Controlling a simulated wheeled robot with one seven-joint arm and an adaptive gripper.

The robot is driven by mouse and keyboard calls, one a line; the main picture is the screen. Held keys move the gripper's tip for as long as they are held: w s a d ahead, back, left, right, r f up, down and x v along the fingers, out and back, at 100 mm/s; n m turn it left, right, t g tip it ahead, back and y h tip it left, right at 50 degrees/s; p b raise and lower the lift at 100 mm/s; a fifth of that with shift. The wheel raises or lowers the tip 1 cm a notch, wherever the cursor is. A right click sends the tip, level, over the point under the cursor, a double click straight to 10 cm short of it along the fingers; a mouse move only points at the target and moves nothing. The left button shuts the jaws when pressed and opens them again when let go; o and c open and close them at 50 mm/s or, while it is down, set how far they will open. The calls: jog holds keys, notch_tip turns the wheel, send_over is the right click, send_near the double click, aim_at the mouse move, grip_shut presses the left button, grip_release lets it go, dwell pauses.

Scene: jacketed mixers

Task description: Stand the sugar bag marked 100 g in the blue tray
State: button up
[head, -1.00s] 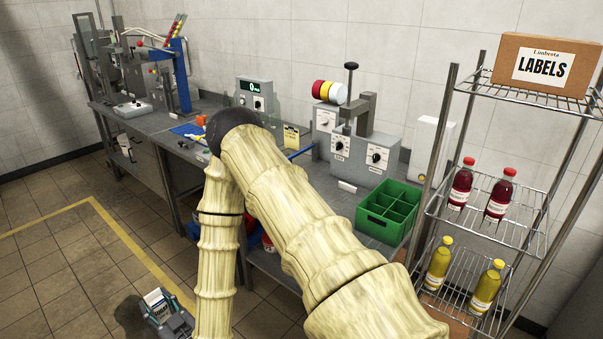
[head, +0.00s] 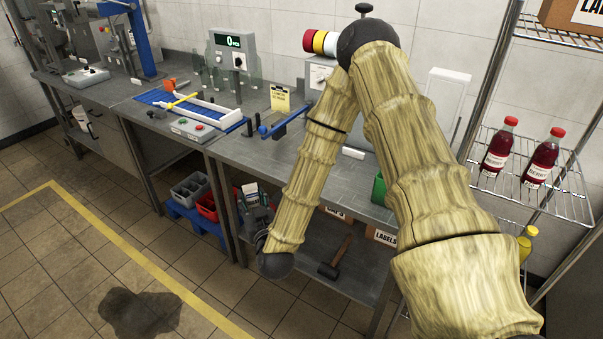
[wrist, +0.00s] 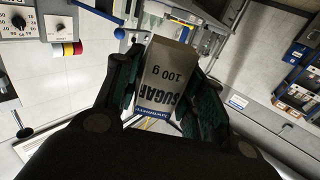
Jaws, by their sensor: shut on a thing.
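My gripper (head: 257,216) hangs in front of the bench, beside the lower shelf opening. It is shut on the sugar bag (wrist: 170,78), a grey-white bag with a blue band, and the wrist view shows "SUGAR" and "100 g" printed on it. The bag appears upside down in that view, between the dark fingers. In the head view the bag (head: 250,190) is small, its top showing above the gripper. A flat blue surface (head: 151,97) lies on the bench top behind a white rail; I cannot tell whether it is the blue tray.
A mallet (head: 336,258) lies on the lower shelf. A bottle rack (head: 535,190) stands right.

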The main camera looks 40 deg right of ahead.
jog(key=d+m+g+h+b, duration=0.1)
jog(key=d+m+h+b, duration=0.1)
jog(key=d, duration=0.5)
jog(key=s+d+m+g+h+b, duration=0.1)
jog(key=d+m+g+h+b, duration=0.1)
jog(key=d, duration=0.6)
jog(key=d+m+g+h+b, duration=0.1)
jog(key=d+h+b, duration=0.3)
jog(key=d, duration=0.4)
jog(key=shift+s+r+m+g+h+b, duration=0.2)
jog(key=shift+s+m+g+h+b, duration=0.15)
jog(key=shift+m+b, duration=0.3)
jog(key=w, duration=0.5)
jog(key=w+f+p, duration=0.1)
jog(key=w, duration=0.4)
jog(key=w+p, duration=0.1)
jog(key=w, duration=0.4)
jog(key=shift+w+d+f, duration=0.3)
jog(key=shift+w+d, duration=0.05)
jog(key=shift+w, duration=0.05)
jog(key=shift+f, duration=1.7)
jog(key=o, duration=1)
jog(key=shift+f, duration=0.1)
jog(key=shift+o, duration=0.2)
